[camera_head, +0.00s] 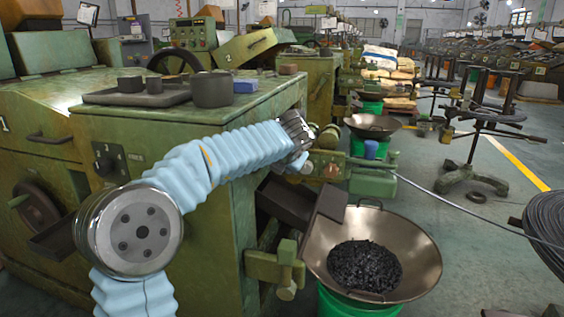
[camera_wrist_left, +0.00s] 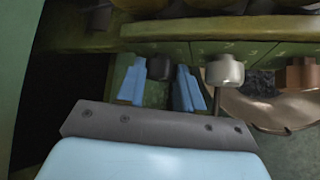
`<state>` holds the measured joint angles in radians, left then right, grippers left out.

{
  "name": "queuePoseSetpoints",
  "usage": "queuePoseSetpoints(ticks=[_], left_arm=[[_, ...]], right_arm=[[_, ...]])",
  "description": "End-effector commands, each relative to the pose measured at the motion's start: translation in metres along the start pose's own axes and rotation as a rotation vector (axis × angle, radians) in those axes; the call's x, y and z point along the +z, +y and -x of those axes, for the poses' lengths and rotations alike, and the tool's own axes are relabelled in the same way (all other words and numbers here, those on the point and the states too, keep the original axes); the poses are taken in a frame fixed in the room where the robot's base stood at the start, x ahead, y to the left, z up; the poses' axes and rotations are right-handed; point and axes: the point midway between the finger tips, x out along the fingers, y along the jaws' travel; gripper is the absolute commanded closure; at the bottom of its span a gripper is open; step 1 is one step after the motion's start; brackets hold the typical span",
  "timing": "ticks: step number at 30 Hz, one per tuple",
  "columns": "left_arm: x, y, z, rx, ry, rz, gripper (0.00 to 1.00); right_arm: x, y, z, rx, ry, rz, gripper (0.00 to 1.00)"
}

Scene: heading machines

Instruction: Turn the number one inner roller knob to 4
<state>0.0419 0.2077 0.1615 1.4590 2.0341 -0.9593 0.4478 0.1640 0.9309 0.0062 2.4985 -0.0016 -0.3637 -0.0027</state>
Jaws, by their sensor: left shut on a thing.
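My left arm reaches across the green machine (camera_head: 215,205) in the head view, and its hand is at the machine's right side, mostly hidden by my wrist. In the left wrist view, the two blue fingers of my left gripper (camera_wrist_left: 159,88) stand either side of a dark round knob (camera_wrist_left: 159,67), shut on it. The knob sits under a green panel edge (camera_wrist_left: 195,50) with small, blurred marks, so I cannot read its setting. A silver knob (camera_wrist_left: 225,72) is to its right, and a copper knob (camera_wrist_left: 300,75) further right. My right gripper is not in view.
A wok of dark metal parts (camera_head: 365,268) stands on a green bucket (camera_head: 350,304) below the knobs. A dark chute (camera_head: 288,202) juts toward it. A tray (camera_head: 135,94) and a dark pot (camera_head: 211,90) sit on the machine top.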

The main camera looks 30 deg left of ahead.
Motion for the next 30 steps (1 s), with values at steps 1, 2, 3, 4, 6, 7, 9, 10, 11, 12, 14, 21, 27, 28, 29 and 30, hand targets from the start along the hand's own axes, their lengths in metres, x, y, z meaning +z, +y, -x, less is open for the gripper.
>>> queuePoseSetpoints(ticks=[1, 2, 3, 4, 6, 7, 9, 10, 11, 12, 14, 21, 27, 28, 29, 30], left_arm=[[0.001, -0.001, 0.002, 0.017, 0.0, -0.023, 0.94], [0.002, -0.002, 0.002, 0.031, 0.001, -0.037, 0.94], [0.002, -0.002, 0.002, 0.051, 0.001, -0.058, 0.94], [0.002, -0.003, 0.002, 0.067, 0.001, -0.074, 0.94], [0.001, -0.004, 0.002, 0.109, 0.001, -0.117, 0.94], [0.001, -0.004, 0.002, 0.129, 0.001, -0.135, 0.94], [0.001, -0.005, 0.001, 0.175, 0.0, -0.182, 0.94], [0.001, -0.006, 0.001, 0.195, 0.0, -0.202, 0.94], [0.001, -0.007, 0.001, 0.215, -0.001, -0.223, 0.94], [0.0, -0.007, 0.0, 0.243, 0.0, -0.249, 0.94], [0.0, -0.008, 0.0, 0.283, 0.0, -0.289, 0.94], [-0.003, -0.011, -0.003, 0.445, -0.001, -0.449, 0.94], [-0.005, -0.014, -0.005, 0.58, -0.002, -0.583, 0.94], [-0.006, -0.015, -0.006, 0.6, -0.002, -0.604, 0.94], [-0.006, -0.015, -0.006, 0.621, -0.002, -0.624, 0.94], [-0.006, -0.015, -0.007, 0.647, -0.002, -0.65, 0.94]], right_arm=[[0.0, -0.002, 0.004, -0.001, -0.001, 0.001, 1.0], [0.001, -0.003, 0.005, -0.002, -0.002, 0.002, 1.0], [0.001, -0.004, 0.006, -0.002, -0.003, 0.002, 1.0], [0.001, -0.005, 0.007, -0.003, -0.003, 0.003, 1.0], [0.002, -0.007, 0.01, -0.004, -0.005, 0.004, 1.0], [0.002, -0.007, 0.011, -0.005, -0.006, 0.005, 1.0], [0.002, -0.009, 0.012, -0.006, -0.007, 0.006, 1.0], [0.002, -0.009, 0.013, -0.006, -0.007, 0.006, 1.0], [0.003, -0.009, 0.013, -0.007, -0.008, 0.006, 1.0], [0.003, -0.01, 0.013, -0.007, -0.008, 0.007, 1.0], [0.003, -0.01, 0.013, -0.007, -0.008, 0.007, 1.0], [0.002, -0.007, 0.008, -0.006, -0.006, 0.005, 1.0], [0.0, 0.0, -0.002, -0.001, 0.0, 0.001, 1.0], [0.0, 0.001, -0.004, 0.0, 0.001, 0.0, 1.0], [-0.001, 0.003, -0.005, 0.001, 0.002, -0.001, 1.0], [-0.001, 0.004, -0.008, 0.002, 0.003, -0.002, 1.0]])
